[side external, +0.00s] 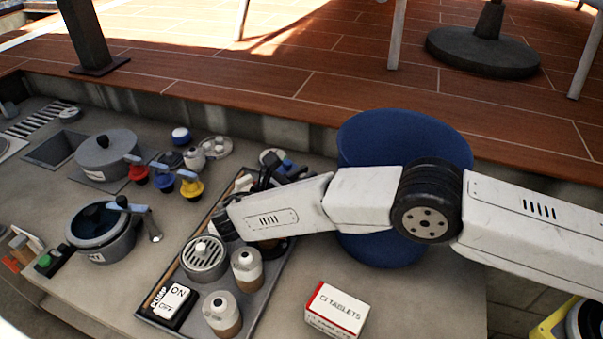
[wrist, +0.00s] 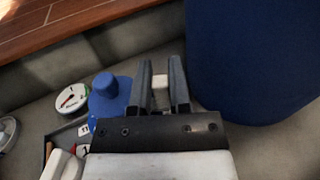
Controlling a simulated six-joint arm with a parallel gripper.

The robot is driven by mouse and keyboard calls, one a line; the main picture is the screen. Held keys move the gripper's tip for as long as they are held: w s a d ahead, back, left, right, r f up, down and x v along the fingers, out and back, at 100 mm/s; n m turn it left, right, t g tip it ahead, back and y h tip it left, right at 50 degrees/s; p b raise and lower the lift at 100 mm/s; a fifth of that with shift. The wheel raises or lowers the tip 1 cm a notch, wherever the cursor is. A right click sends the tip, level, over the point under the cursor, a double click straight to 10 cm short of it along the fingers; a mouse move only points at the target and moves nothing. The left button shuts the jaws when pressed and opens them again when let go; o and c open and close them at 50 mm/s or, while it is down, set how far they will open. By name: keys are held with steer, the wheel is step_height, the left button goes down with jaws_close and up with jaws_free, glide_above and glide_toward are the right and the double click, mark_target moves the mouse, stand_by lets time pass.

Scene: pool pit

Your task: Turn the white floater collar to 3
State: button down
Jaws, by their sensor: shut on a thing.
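My gripper (wrist: 160,95) is shut on a small white piece (wrist: 160,81), which shows between its two dark fingers in the wrist view. I cannot tell whether this piece is part of the white floater collar, as the rest of it is hidden. A blue knobbed body (wrist: 108,98) stands just left of the fingers. Small white number tags, one reading 1 (wrist: 84,150), show at the lower left, partly covered. In the side view my gripper (side external: 266,172) is over the back of the grey tray (side external: 272,285), and my arm hides much of the spot.
A large blue bin (side external: 385,145) stands close behind my arm. The tray holds white-topped jars (side external: 247,268), a round grate (side external: 204,257) and an ON/OFF pump box (side external: 168,303). A tablets box (side external: 337,309) is at front. Pots (side external: 103,232) and coloured floaters (side external: 190,185) stand left.

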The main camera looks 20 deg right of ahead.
steer(key=c, duration=0.6)
jaws_free()
steer(key=shift+o, duration=0.2)
steer(key=shift+a, duration=0.2)
steer(key=s+a+r, duration=0.1)
steer(key=a+r, duration=0.3)
steer(key=r, duration=0.3)
steer(key=shift+s+a, duration=0.2)
steer(key=shift+s, duration=0.1)
